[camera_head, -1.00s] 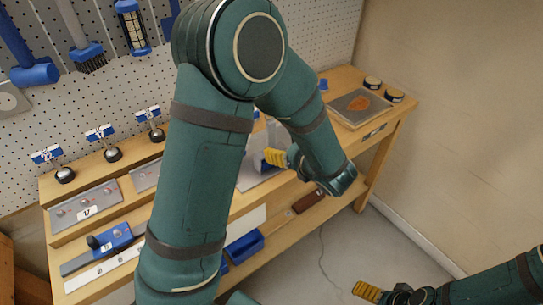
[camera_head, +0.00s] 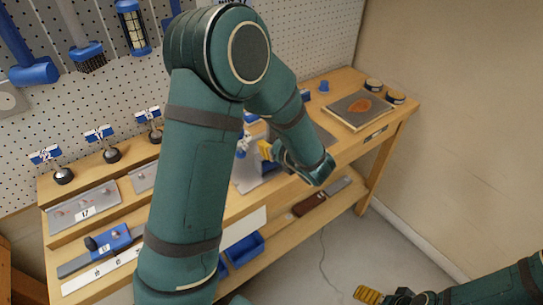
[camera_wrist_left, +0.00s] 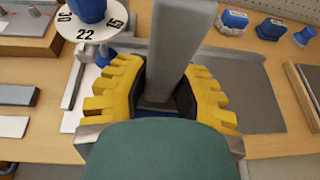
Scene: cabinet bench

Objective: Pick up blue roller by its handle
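I cannot make out for sure which thing is the blue roller. A blue piece (camera_head: 324,86) also shows on the bench in the head view. My left gripper (camera_head: 268,152) is low over the bench. In the left wrist view its yellow fingers (camera_wrist_left: 160,95) are spread on either side of a grey upright post (camera_wrist_left: 182,40); contact cannot be told.
A numbered dial with a blue knob (camera_wrist_left: 88,28) stands left of the post. Blue-headed tools, including a hammer (camera_head: 35,70) and a brush (camera_head: 86,55), hang on the pegboard. A blue bin (camera_head: 243,250) is below.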

